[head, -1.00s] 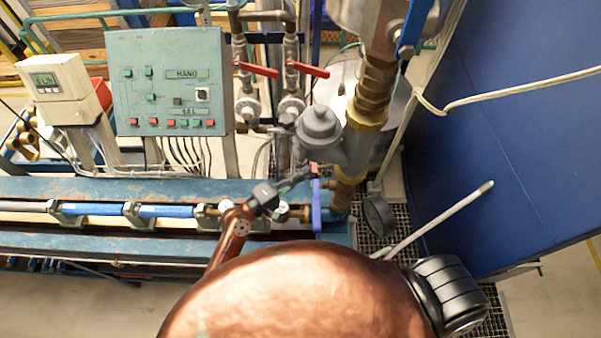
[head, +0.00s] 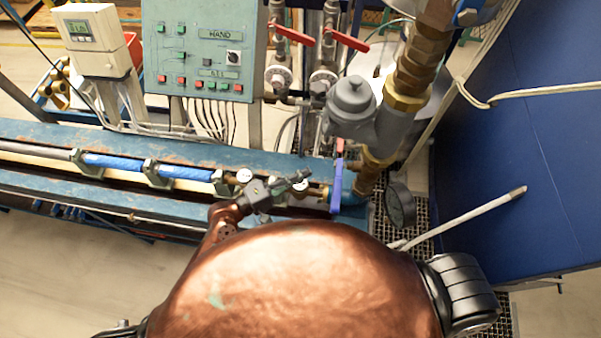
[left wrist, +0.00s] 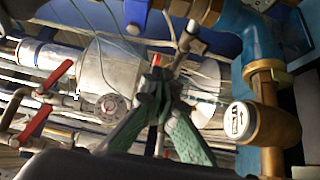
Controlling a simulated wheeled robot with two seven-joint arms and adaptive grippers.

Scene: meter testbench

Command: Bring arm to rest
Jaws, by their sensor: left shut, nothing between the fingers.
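My left gripper (head: 297,180) reaches in over the blue bench from my copper-coloured left arm (head: 225,218). Its fingers are together with nothing between them, pointing right toward the upright blue valve handle (head: 337,187). A gap shows between fingertips and handle in the head view. In the left wrist view the green-grey fingers (left wrist: 158,82) meet at the tips, in front of a silver cylinder and pipework. I cannot tell from this view whether the tips touch anything. My right gripper is not in view.
The blue bench (head: 60,135) carries a pipe run with small gauges. A grey meter (head: 352,98), brass pipe (head: 415,65) and dark round gauge (head: 400,205) stand to the right. A control panel (head: 205,45) and red-handled valves (head: 293,34) are behind. Open floor (head: 50,260) shows at lower left.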

